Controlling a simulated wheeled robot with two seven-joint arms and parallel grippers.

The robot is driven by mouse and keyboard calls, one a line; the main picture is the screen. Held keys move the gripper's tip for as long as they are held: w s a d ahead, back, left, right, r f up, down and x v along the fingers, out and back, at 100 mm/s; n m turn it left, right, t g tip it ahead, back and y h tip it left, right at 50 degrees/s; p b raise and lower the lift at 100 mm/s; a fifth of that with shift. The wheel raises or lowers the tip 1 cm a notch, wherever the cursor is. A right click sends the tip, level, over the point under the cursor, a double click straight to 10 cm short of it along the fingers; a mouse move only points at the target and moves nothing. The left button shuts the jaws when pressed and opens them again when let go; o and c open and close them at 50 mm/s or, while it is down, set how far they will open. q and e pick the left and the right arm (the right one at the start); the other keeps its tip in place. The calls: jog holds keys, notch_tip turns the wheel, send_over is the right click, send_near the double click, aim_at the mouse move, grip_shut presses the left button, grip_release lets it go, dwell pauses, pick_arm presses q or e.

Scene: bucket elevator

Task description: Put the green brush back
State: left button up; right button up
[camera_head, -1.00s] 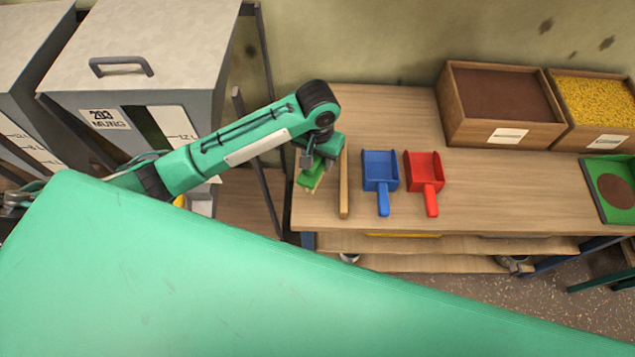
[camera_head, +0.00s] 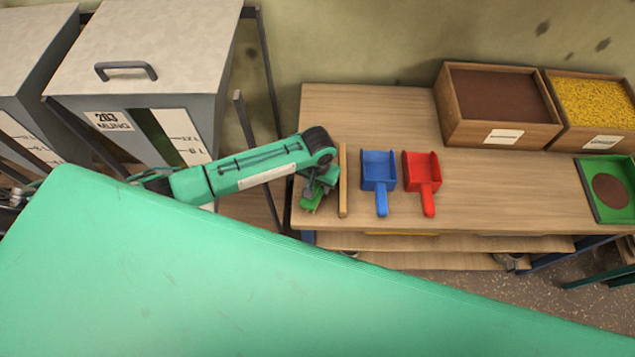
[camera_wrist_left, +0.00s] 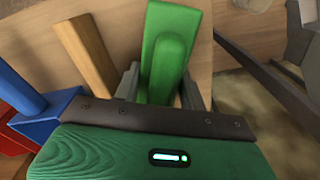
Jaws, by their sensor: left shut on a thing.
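The green brush (camera_head: 313,196) is at the left end of the wooden table, just left of an upright-running wooden strip (camera_head: 343,182). My left gripper (camera_head: 318,186) is shut on the brush. In the left wrist view the green brush (camera_wrist_left: 167,55) stands between the two grey fingers of my left gripper (camera_wrist_left: 160,85), with the wooden strip (camera_wrist_left: 87,50) close beside it. Whether the brush touches the table top is hard to tell. My right gripper is not in view.
A blue scoop (camera_head: 380,175) and a red scoop (camera_head: 424,175) lie right of the strip. A box of brown material (camera_head: 497,137) and one of yellow grains (camera_head: 590,143) stand at the back right, a green tray (camera_head: 590,190) at the far right. Grey bin (camera_head: 180,60) at left.

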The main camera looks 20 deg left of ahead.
pick_arm(q)
jog(key=shift+f, duration=0.15)
jog(key=o, duration=0.9)
jog(key=shift+o, duration=0.2)
jog(key=shift+r, duration=0.35)
notch_tip(320, 180, up, 11)
jog(key=shift+f+b, duration=0.2)
jog(key=shift+b, duration=0.8)
jog(key=shift+r, duration=0.55)
jog(key=shift+d, duration=0.1)
